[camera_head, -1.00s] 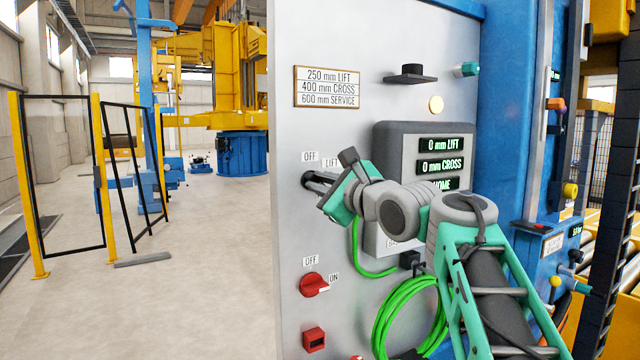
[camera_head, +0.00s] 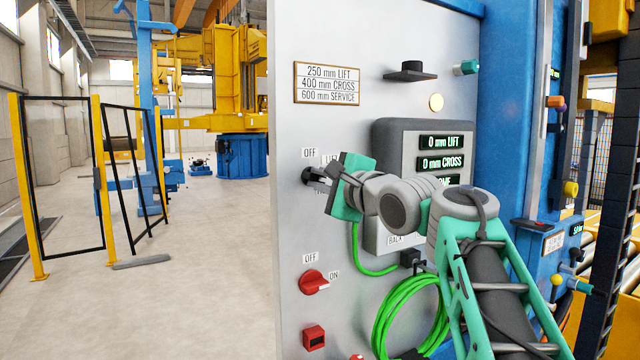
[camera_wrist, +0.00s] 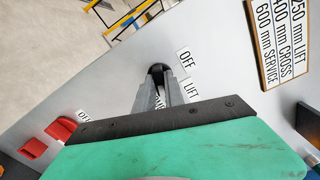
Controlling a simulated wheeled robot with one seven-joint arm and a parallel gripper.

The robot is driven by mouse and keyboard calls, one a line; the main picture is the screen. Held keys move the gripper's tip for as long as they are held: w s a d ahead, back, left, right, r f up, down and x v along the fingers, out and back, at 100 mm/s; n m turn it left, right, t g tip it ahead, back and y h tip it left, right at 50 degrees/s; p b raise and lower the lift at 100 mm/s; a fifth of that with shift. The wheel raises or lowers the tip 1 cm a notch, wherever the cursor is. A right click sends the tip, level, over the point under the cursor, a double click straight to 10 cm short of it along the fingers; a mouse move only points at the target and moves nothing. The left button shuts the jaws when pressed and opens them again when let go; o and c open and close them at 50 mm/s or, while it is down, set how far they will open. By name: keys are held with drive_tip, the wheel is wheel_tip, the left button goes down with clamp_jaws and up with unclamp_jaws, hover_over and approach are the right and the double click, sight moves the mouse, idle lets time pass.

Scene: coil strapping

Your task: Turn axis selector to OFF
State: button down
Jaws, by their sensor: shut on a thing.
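The axis selector (camera_head: 307,175) is a dark knob on the grey panel, beside the OFF label (camera_head: 309,153) and a partly hidden LIFT label. In the wrist view the selector (camera_wrist: 156,70) shows as a dark rounded end between the finger tips, close to the OFF label (camera_wrist: 184,59) and LIFT label (camera_wrist: 191,87). My gripper (camera_head: 318,180) reaches in from the right and is shut on the selector. My fingers hide most of the knob, so its exact pointing direction is unclear. It also shows in the wrist view (camera_wrist: 158,84).
Below is a red rotary switch (camera_head: 313,283) with OFF and ON labels. A display box (camera_head: 395,140) and a coiled green cable (camera_head: 388,310) lie near my arm. A black knob (camera_head: 410,73) sits higher on the panel. Open floor lies left of the panel.

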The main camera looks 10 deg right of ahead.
drive_tip(key=n+b, duration=0.1)
drive_tip(key=n, duration=0.4)
drive_tip(key=shift+f+b, duration=0.1)
drive_tip(key=shift+b, duration=0.25)
drive_tip(key=n+b, duration=0.1)
drive_tip(key=n, duration=0.5)
drive_tip(key=shift+b, duration=0.35)
drive_tip(key=n+b, duration=0.1)
drive_tip(key=n, duration=0.4)
drive_tip(key=shift+b, duration=0.35)
drive_tip(key=n+b, duration=0.1)
drive_tip(key=n, duration=0.4)
drive_tip(key=shift+n, duration=0.3)
drive_tip(key=c, duration=1.4)
unclamp_jaws()
drive_tip(key=shift+c, duration=0.2)
